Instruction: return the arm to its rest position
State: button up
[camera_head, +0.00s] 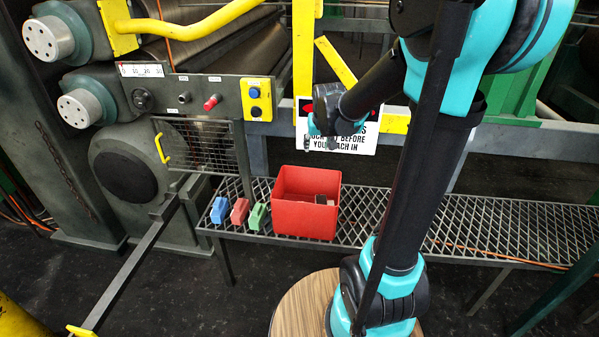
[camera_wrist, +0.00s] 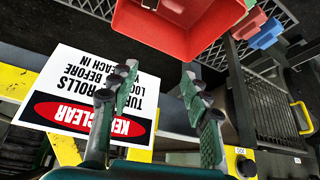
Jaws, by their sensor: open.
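My arm is raised on the right of the head view, standing on a round wooden-topped base. My gripper (camera_head: 321,143) hangs in front of the white warning sign (camera_head: 352,139), above and behind the red bin (camera_head: 303,220). In the wrist view my gripper (camera_wrist: 158,84) has its two fingers well apart, with nothing between them. The red bin (camera_wrist: 178,38) is beyond the fingertips there, and the sign (camera_wrist: 70,82) appears upside down on the left. No contact between my gripper and these things can be made out.
Blue (camera_head: 219,211), red (camera_head: 239,211) and green (camera_head: 256,216) blocks stand left of the bin on the mesh bench (camera_head: 385,220). Dark items lie in the bin. Machine rolls and a control panel (camera_head: 200,97) are at left. A yellow post (camera_head: 303,50) rises behind my gripper.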

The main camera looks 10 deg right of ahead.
jog(key=shift+s, duration=0.1)
jog(key=s+d+f+g, duration=0.1)
jog(key=s+f, duration=0.3)
jog(key=s, duration=0.8)
jog(key=s+d+f, duration=0.2)
jog(key=s+f, duration=0.3)
jog(key=s, duration=0.7)
jog(key=shift+f+g, duration=0.3)
jog(key=shift+g, duration=0.1)
